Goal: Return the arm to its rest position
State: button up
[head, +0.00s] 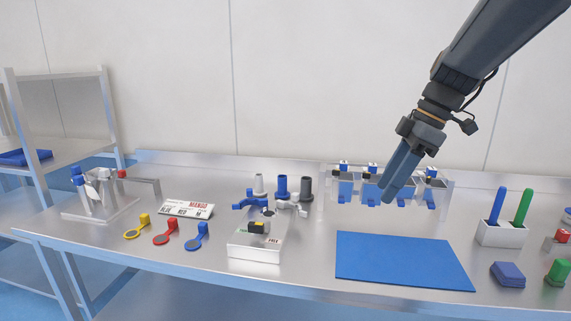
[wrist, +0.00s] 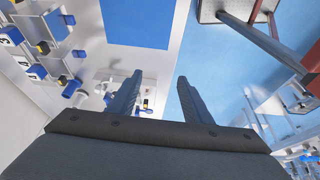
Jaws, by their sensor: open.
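My arm comes in from the upper right of the head view. My gripper (head: 391,187) hangs in the air above the right part of the metal table (head: 310,250), between the blue mat and the row of units at the back. In the wrist view my gripper (wrist: 158,84) shows its two dark fingers apart with nothing between them. In the head view the fingers overlap, so the gap does not show there.
A blue mat (head: 400,261) lies below right. A white holder (head: 501,234) has blue and green sticks. A white box (head: 254,243), grey and blue cylinders (head: 281,187), a label card (head: 186,210) and a metal fixture (head: 100,207) stand left. A shelf rack (head: 60,115) is far left.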

jog(key=s+a+f+m+h, duration=0.1)
jog(key=s+f+m+h, duration=0.1)
jog(key=s+f+m, duration=0.5)
jog(key=s+a+f+m+h, duration=0.2)
jog(key=s+f+m, duration=0.6)
jog(key=f, duration=0.6)
jog(key=shift+s, duration=0.45)
